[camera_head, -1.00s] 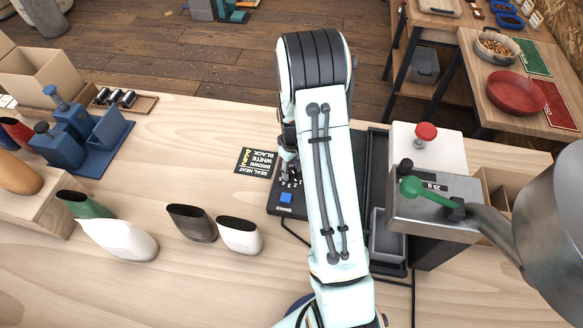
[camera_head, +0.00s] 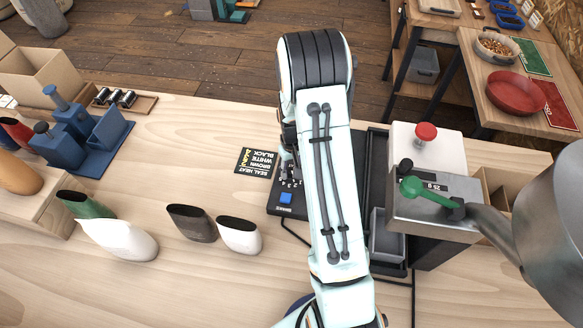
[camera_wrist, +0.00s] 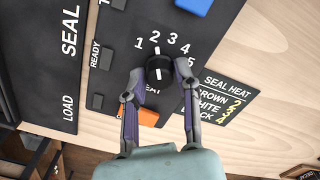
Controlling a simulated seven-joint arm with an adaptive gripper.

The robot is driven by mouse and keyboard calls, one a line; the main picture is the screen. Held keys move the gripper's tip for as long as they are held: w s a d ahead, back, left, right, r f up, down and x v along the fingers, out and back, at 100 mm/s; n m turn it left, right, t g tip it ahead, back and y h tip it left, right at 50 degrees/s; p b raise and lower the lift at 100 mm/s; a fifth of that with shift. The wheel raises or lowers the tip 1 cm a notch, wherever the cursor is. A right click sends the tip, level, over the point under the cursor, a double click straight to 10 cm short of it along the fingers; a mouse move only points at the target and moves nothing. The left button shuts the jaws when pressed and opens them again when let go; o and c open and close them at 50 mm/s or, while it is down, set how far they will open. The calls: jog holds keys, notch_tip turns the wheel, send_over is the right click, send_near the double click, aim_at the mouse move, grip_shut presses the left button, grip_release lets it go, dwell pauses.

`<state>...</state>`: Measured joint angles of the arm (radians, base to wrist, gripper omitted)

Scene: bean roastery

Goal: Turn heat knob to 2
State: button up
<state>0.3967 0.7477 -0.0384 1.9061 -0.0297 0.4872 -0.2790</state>
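The heat knob (camera_wrist: 159,68) is a small dark dial on the black sealer panel (camera_wrist: 220,22), with the numbers 1 to 5 curving around it. Its white mark points at about the 2 in the wrist view. My gripper (camera_wrist: 160,70) has its two fingertips against either side of the knob, seemingly closed on it; the tips hide part of the dial. In the head view my arm covers most of the sealer (camera_head: 273,207), and the knob is hidden there.
A seal heat card (camera_head: 256,162) lies left of the sealer. An orange switch (camera_wrist: 148,117) and a blue button (camera_head: 286,198) are on the panel. A metal machine with a green lever (camera_head: 425,190) stands right of my arm. Dark and white bags (camera_head: 240,237) stand at left.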

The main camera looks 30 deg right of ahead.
aim_at(291, 170)
jog(key=o, duration=0.4)
jog(key=shift+r, duration=0.1)
notch_tip(291, 170, up, 12)
jog(key=shift+f, duration=0.1)
dwell(0.5)
